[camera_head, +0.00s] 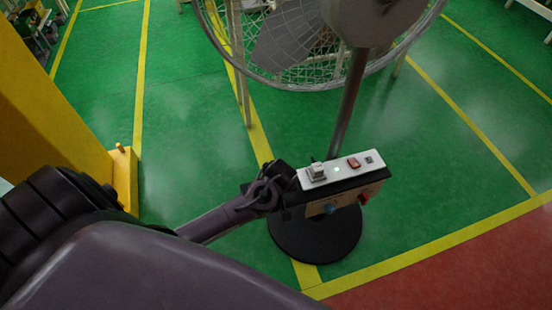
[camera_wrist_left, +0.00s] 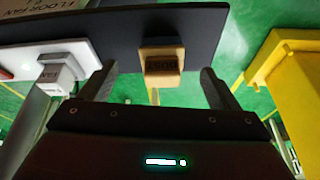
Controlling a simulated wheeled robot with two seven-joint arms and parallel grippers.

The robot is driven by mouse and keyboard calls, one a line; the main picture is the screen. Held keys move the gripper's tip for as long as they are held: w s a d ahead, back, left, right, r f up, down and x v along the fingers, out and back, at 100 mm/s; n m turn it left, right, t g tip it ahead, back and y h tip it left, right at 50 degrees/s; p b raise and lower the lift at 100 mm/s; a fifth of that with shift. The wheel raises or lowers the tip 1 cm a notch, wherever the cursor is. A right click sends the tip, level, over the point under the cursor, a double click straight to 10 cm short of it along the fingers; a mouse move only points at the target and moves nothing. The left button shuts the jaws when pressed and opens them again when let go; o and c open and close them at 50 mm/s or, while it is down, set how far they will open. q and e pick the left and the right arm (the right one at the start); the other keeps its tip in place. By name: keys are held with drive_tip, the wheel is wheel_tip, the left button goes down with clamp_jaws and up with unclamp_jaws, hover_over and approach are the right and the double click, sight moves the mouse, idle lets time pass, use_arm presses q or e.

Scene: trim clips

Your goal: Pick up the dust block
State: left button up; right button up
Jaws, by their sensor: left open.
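The dust block (camera_wrist_left: 162,63) is a small tan block with dark lettering, seen in the left wrist view at the edge of a dark panel (camera_wrist_left: 120,32). My left gripper (camera_wrist_left: 159,74) is open, with one finger on each side of the block and visible gaps between. In the head view my left gripper (camera_head: 277,187) is at the left end of the panel (camera_head: 345,182) on the fan stand. I cannot make out the dust block there. My right gripper is not in view.
A white strip (camera_head: 340,168) on the panel carries a white block (camera_head: 316,170) and a red switch (camera_head: 354,162). The caged fan (camera_head: 290,45) stands behind on a pole and round black base (camera_head: 315,240). A yellow post (camera_head: 60,115) stands at left. Green floor is open around.

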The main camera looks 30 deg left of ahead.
use_arm(q)
drive_tip(key=shift+w+a+r+n+y, duration=0.15)
drive_tip(key=shift+w+a+r+n, duration=0.15)
drive_tip(key=shift+w+n, duration=0.15)
drive_tip(key=shift+w+a+r+n+y, duration=0.2)
drive_tip(key=shift+w+r+n, duration=0.15)
drive_tip(key=shift+w, duration=0.15)
drive_tip(key=x, duration=0.7)
drive_tip(key=shift+s+a+f, duration=0.25)
drive_tip(key=shift+a, duration=0.05)
drive_tip(key=c, duration=1.1)
